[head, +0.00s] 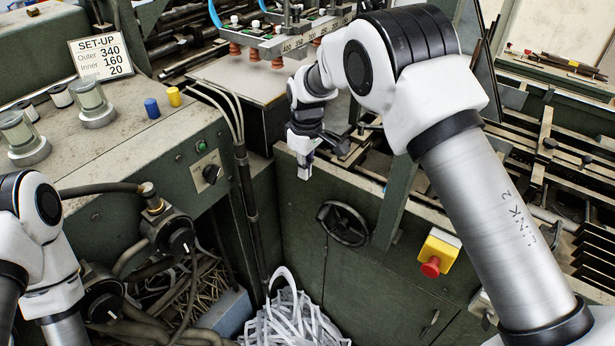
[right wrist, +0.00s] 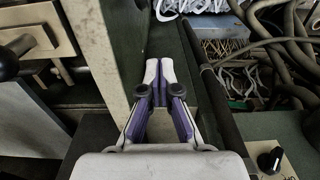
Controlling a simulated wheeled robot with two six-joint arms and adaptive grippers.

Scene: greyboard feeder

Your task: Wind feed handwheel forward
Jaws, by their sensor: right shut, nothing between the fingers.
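The black feed handwheel (head: 343,223) is mounted on the green front panel, in the middle of the head view. My right gripper (head: 304,173) hangs from the arm reaching in from the right. In the head view it appears above and to the left of the handwheel, apart from it. In the right wrist view its two fingertips (right wrist: 159,72) are together with nothing between them. I cannot make out the handwheel in the right wrist view. My left arm shows at the lower left of the head view, but its gripper is out of view.
A red button on a yellow box (head: 436,254) sits right of the handwheel. A dark post (head: 393,205) rises close to the wheel's right. A black rotary knob (head: 211,174) is on the left cabinet. White paper strips (head: 290,322) lie below.

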